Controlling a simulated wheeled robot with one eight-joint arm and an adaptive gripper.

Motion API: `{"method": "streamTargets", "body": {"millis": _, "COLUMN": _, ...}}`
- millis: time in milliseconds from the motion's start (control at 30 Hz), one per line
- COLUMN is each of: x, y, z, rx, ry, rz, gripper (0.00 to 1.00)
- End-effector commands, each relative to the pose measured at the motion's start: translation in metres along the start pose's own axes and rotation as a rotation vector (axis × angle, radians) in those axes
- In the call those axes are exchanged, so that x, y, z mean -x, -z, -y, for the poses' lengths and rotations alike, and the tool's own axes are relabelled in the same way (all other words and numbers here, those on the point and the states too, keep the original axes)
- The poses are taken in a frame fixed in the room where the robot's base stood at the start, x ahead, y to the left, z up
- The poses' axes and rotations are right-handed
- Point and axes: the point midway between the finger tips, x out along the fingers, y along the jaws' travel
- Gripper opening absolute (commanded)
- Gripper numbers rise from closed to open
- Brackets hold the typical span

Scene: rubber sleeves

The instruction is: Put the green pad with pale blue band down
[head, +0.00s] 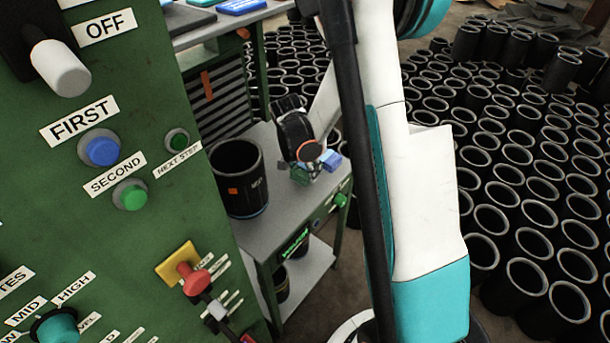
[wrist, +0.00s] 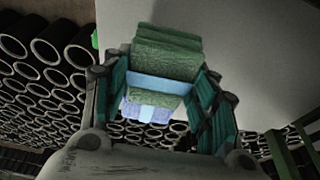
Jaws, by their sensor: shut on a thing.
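The green pad with pale blue band (wrist: 167,57) is between the two fingers of my gripper (wrist: 163,80) in the wrist view. The fingers are shut on its sides, and the pale blue band crosses it between them. In the head view my gripper (head: 312,165) is low over the right part of the grey bench top, and the held pad is mostly hidden there. A blue pad (head: 331,159) shows beside the gripper. A blue-violet piece with a pale band (wrist: 150,112) shows just past the held pad; I cannot tell whether they touch.
A large black sleeve (head: 237,180) with an orange mark stands on the bench (head: 262,224) left of my gripper. A green control panel (head: 110,235) fills the left side. Many black sleeves (head: 490,220) stand on the floor at right. Blue pads (head: 240,6) lie on a rear table.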

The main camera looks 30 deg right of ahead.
Motion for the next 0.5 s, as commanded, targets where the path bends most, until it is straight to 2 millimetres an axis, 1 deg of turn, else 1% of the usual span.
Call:
{"method": "streamTargets", "body": {"millis": 33, "x": -0.011, "y": -0.003, "z": 0.0, "rx": 0.0, "ry": 0.0, "rz": 0.0, "gripper": 0.28}}
{"method": "streamTargets", "body": {"millis": 100, "x": -0.021, "y": -0.006, "z": 0.0, "rx": 0.0, "ry": 0.0, "rz": 0.0, "gripper": 0.28}}
{"method": "streamTargets", "body": {"millis": 167, "x": -0.027, "y": -0.007, "z": 0.0, "rx": 0.0, "ry": 0.0, "rz": 0.0, "gripper": 0.28}}
{"method": "streamTargets", "body": {"millis": 500, "x": -0.029, "y": -0.008, "z": 0.0, "rx": 0.0, "ry": 0.0, "rz": 0.0, "gripper": 0.28}}
